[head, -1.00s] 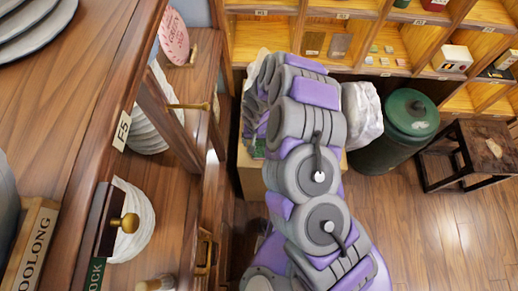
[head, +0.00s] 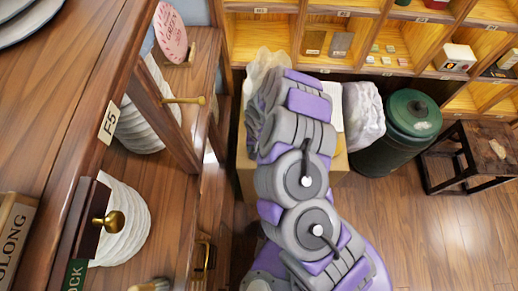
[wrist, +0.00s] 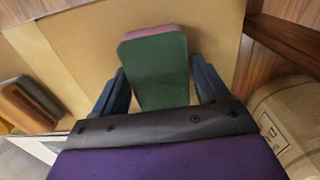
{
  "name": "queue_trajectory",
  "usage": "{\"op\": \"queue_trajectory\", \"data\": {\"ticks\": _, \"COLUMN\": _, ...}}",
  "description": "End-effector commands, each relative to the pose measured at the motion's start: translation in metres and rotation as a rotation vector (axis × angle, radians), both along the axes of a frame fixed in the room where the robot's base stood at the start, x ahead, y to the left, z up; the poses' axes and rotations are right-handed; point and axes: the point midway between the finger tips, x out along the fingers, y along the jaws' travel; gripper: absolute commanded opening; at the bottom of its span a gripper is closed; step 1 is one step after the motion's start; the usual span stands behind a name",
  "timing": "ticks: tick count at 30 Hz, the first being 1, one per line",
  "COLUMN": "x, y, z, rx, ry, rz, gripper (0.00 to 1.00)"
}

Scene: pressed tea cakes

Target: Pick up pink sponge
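In the wrist view a block-shaped sponge (wrist: 158,72) shows a broad dark green face toward the camera and a pink strip along its far edge. My gripper (wrist: 158,68) has one dark blue finger on each side of the sponge, their tips close to its side edges. Whether the fingers press on it or only flank it I cannot tell. A little tan surface shows between the left finger and the sponge's near end. In the head view the sponge and my gripper are hidden behind my arm.
A tan box (head: 246,170) stands under my arm, with a pale crumpled bag (head: 362,112) and a green canister (head: 405,130) to its right. A dark stool (head: 470,160) stands farther right. A wooden shelf cabinet (head: 205,110) with plates is close on the left.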

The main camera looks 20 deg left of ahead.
Motion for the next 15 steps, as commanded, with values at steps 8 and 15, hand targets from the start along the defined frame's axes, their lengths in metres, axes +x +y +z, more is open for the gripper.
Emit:
{"op": "queue_trajectory", "data": {"ticks": 8, "x": 0.0000, "y": 0.0000, "z": 0.0001, "rx": 0.000, "ry": 0.000, "rz": 0.000, "gripper": 0.47}}
{"op": "queue_trajectory", "data": {"ticks": 15, "x": -0.0001, "y": 0.0001, "z": 0.0001, "rx": 0.000, "ry": 0.000, "rz": 0.000, "gripper": 0.32}}
